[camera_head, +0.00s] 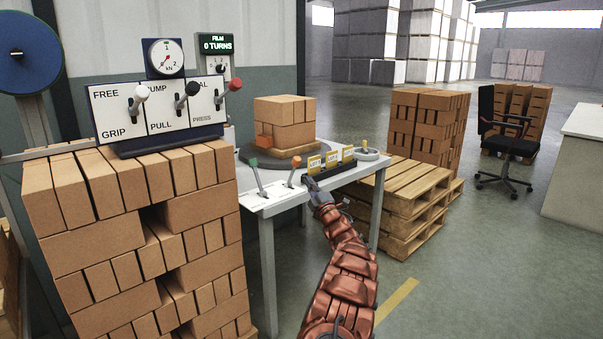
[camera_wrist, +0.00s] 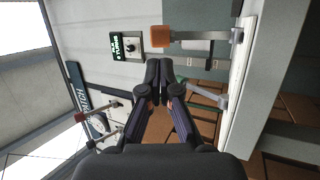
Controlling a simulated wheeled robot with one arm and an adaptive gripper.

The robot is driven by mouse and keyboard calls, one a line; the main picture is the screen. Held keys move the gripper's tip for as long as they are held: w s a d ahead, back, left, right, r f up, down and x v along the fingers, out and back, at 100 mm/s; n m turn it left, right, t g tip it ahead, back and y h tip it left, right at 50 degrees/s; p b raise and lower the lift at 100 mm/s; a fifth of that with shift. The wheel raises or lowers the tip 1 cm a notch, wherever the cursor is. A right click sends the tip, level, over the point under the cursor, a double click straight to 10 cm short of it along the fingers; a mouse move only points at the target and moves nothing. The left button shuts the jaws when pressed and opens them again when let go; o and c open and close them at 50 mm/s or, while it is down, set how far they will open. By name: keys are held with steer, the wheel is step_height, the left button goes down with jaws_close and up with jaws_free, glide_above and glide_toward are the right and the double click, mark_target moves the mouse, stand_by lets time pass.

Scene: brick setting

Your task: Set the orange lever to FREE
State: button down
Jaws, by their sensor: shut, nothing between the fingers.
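The orange lever (camera_head: 296,162) stands on a white plate (camera_head: 276,198) on the grey table, its shaft leaning slightly right. In the wrist view its orange block knob (camera_wrist: 160,36) and grey shaft show at the top. My gripper (camera_head: 311,182) is beside the lever on its right, near the table's front edge. In the wrist view my gripper (camera_wrist: 159,68) is shut and empty, its tips just below the knob in the picture, seemingly apart from it. Lettering on the plate is too small to read. FREE is legible on the upper panel (camera_head: 160,110), beside a white-knobbed lever.
A green-knobbed lever (camera_head: 253,164) stands left of the orange one. A black rack with yellow cards (camera_head: 332,160) is close to my gripper on the right. Stacked cartons (camera_head: 285,110) sit behind on a dark turntable. A tall brick-like stack (camera_head: 140,230) stands at left.

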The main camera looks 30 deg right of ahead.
mark_target(298, 165)
steer(key=shift+b+x, duration=0.55)
steer(key=shift+x, duration=2.95)
steer(key=shift+w, duration=0.1)
